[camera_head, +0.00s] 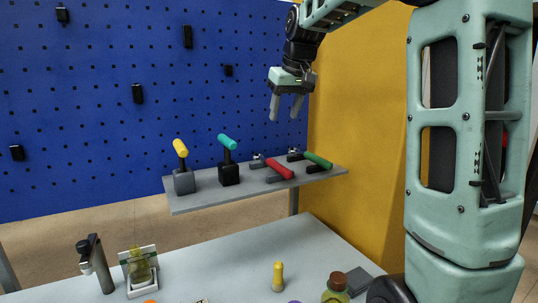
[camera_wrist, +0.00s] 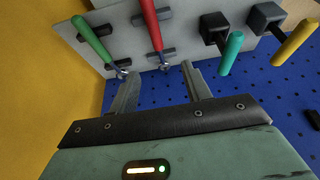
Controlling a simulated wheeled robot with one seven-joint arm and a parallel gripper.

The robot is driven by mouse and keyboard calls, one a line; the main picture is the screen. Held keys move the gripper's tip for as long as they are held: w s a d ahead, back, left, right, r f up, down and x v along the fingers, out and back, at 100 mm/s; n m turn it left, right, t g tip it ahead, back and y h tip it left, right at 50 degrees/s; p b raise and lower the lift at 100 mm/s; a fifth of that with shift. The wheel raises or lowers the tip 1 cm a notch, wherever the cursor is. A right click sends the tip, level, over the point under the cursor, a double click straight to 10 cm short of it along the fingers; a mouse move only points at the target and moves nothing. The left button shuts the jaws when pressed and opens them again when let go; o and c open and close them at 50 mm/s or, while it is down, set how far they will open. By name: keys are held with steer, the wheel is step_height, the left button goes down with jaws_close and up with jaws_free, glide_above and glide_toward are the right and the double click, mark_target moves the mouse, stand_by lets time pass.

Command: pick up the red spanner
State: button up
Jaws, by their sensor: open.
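The red spanner (camera_head: 279,169) lies on the grey shelf (camera_head: 215,198), right of the teal-handled tool. It has a red handle and a metal head. In the wrist view the red spanner (camera_wrist: 152,25) lies on dark rests, its metal head pointing toward the gap between my fingers. My gripper (camera_head: 286,120) is open and empty, above the shelf and apart from the spanner. Both fingers also show in the wrist view (camera_wrist: 160,85). A green spanner (camera_head: 317,159) lies close to the right of the red one in the head view.
A yellow-handled tool (camera_head: 181,149) and a teal-handled tool (camera_head: 227,143) stand in dark blocks on the shelf. A blue pegboard (camera_head: 100,100) is behind, and a yellow panel (camera_head: 360,100) is to the right. A lower table (camera_head: 220,260) holds bottles and small items.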

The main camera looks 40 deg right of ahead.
steer(key=p, duration=0.4)
glide_above(276, 162)
steer(key=s, duration=0.1)
steer(key=f, duration=1)
steer(key=shift+s+a+f, duration=0.15)
steer(key=shift+a+f, duration=0.25)
steer(key=p+x, duration=0.1)
steer(key=x, duration=0.2)
steer(key=p+x, duration=0.1)
steer(key=shift+s+d+f+p, duration=0.2)
steer(key=shift+f+p, duration=0.15)
steer(key=shift+f, duration=0.1)
steer(key=shift+w+f, duration=0.1)
steer(key=shift+f, duration=0.25)
steer(key=shift+f, duration=0.2)
jaws_close()
